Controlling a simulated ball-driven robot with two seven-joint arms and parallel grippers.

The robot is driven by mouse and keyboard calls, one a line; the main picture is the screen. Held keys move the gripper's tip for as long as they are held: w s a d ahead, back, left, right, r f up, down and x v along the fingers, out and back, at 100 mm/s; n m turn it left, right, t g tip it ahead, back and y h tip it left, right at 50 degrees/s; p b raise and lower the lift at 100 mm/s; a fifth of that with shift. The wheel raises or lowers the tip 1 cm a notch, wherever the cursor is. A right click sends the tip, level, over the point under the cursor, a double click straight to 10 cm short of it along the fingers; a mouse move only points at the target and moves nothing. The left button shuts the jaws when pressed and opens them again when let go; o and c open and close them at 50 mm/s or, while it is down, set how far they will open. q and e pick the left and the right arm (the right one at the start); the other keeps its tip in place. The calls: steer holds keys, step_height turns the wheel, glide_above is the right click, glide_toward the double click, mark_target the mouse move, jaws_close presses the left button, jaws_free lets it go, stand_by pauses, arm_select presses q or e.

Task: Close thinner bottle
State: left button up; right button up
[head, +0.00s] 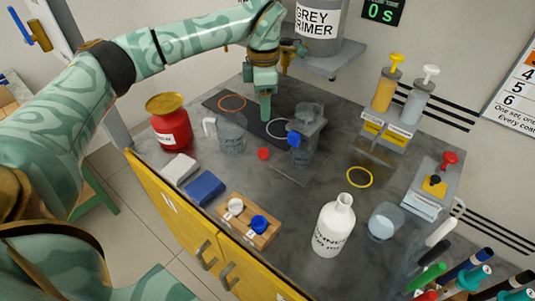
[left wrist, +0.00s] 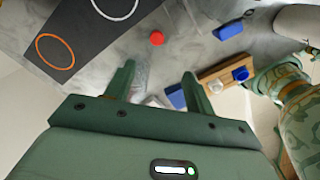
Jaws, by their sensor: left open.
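The thinner bottle (head: 333,228) is white with black lettering and stands upright on the grey bench at front right; no coloured cap shows on its neck. A wooden block (head: 246,228) to its left holds a white cap (head: 236,205) and a blue cap (head: 259,223); both caps also show in the left wrist view, the white (left wrist: 214,86) and the blue (left wrist: 240,73). A red cap (head: 263,154) lies loose on the bench. My left gripper (head: 266,117) points down, open and empty, above the dark mat at the back, apart from the bottle and caps. My right gripper is not in view.
A red can (head: 170,122), clear jug (head: 231,133) and clear vessel with a blue tap (head: 295,139) stand near the left gripper. White and blue pads (head: 204,188) lie at the front edge. Pump dispensers (head: 387,88), a glass beaker (head: 384,221) and several markers are at right.

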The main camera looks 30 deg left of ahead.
arm_select(q)
steer(key=b, duration=0.4)
glide_above(263, 151)
steer(key=f, duration=1.1)
steer(key=shift+s+d, duration=0.1)
steer(key=shift+d, duration=0.25)
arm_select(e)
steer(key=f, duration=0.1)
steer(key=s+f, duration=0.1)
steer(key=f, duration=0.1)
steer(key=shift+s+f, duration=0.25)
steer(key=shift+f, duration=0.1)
arm_select(q)
steer(key=shift+f, duration=0.1)
steer(key=f+b, duration=0.2)
steer(key=f, duration=0.3)
steer(key=shift+a+f+b, duration=0.15)
steer(key=shift+a+b, duration=0.15)
steer(key=shift+b, duration=0.1)
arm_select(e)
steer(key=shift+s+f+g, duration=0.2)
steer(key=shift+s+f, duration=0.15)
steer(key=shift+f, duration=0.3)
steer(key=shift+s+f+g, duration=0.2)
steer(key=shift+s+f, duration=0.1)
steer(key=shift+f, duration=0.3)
arm_select(q)
steer(key=c, duration=1)
